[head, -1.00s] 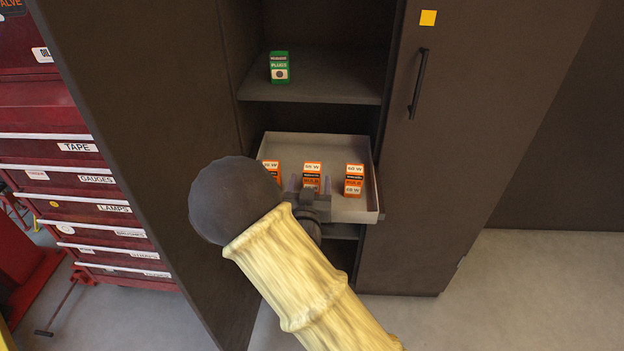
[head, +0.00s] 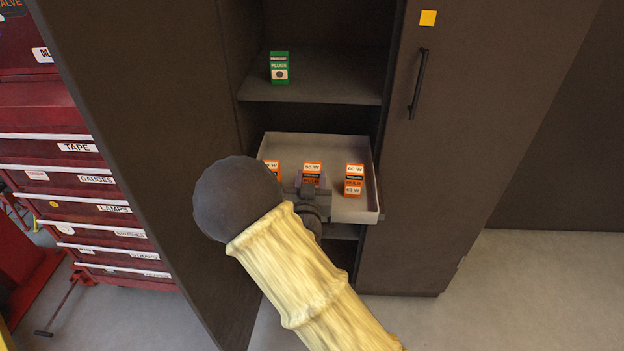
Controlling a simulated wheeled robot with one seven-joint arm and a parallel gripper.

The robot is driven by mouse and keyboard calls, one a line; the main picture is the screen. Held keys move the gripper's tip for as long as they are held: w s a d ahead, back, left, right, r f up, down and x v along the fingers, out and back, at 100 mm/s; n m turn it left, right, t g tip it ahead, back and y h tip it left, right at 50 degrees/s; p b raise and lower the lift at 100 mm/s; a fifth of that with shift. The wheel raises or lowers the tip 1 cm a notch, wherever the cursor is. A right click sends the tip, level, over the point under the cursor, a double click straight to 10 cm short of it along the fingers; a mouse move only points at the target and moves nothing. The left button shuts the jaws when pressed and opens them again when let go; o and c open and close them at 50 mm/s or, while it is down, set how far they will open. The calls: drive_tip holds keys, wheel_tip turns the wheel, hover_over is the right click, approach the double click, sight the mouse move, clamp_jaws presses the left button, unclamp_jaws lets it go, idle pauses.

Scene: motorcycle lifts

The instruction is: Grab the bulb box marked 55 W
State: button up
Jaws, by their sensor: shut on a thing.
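Orange-and-white bulb boxes stand in a row in a pale pulled-out tray (head: 350,211) in the cabinet. The middle bulb box (head: 312,168) has a white top label that seems to read 55 W, though the print is small. My gripper (head: 312,183) is shut on this middle box, and its fingers hide the lower part of it. The box still appears to be in the tray. The right bulb box (head: 354,180) seems to read 60 W on top. The left bulb box (head: 272,167) is partly hidden by my arm, and its number is unclear.
A green plugs box (head: 279,67) stands on the shelf (head: 330,88) above the tray. The right cabinet door (head: 450,140) is shut, with a dark handle (head: 418,84). A dark panel (head: 140,130) stands left of the opening, beside a red drawer chest (head: 70,180).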

drive_tip(key=shift+r, duration=0.1)
drive_tip(key=shift+s+r, duration=0.15)
drive_tip(key=shift+s, duration=0.05)
drive_tip(key=shift+s+a+r+b, duration=0.1)
drive_tip(key=shift+s+r+b, duration=0.5)
drive_tip(key=shift+s+r, duration=1.15)
drive_tip(key=shift+s+a+r+b, duration=0.15)
drive_tip(key=shift+s+r+b, duration=0.55)
drive_tip(key=shift+s, duration=2.05)
drive_tip(key=shift+s+a+r+b, duration=0.1)
drive_tip(key=shift+s+r+b, duration=0.4)
drive_tip(key=shift+s+r, duration=1.3)
drive_tip(key=shift+s+f, duration=0.45)
drive_tip(key=shift+f, duration=0.05)
drive_tip(key=shift+s+a, duration=0.1)
drive_tip(key=shift+s, duration=0.05)
